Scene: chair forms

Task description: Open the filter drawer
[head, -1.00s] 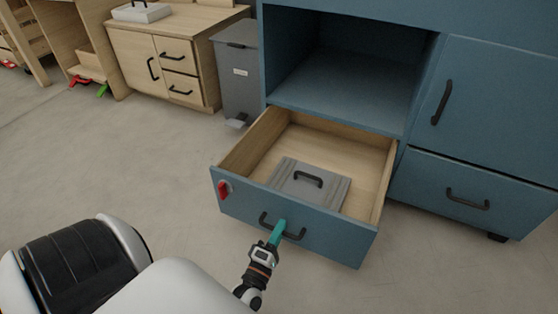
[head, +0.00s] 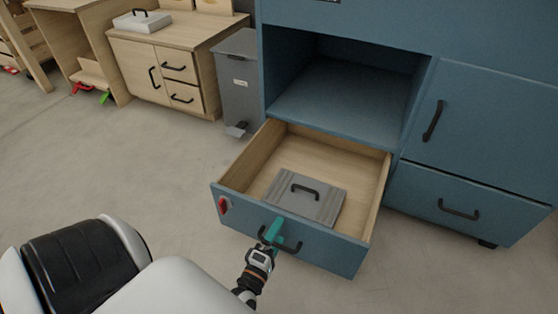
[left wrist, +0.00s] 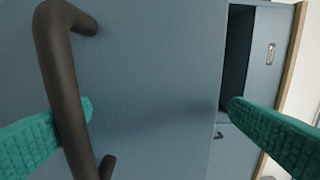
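A blue drawer (head: 310,252) under the open shelf space of the blue cabinet is pulled well out, showing its pale wooden inside. A dark bar handle (head: 291,246) is on its front. A grey lid-like panel with a black handle (head: 305,197) lies inside. My left gripper (head: 270,236) is at the bar handle. In the left wrist view, the gripper (left wrist: 160,120) has its teal fingers wide apart. One finger passes behind the dark handle (left wrist: 66,90), between it and the blue front; the other stands clear of it. My right gripper is out of view.
A red piece (head: 224,205) is on the drawer front's left end. A closed blue drawer (head: 430,205) and door (head: 480,120) are to the right. A grey bin (head: 238,85) and wooden cabinet (head: 150,75) stand left. Floor (head: 150,170) left of the drawer is clear.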

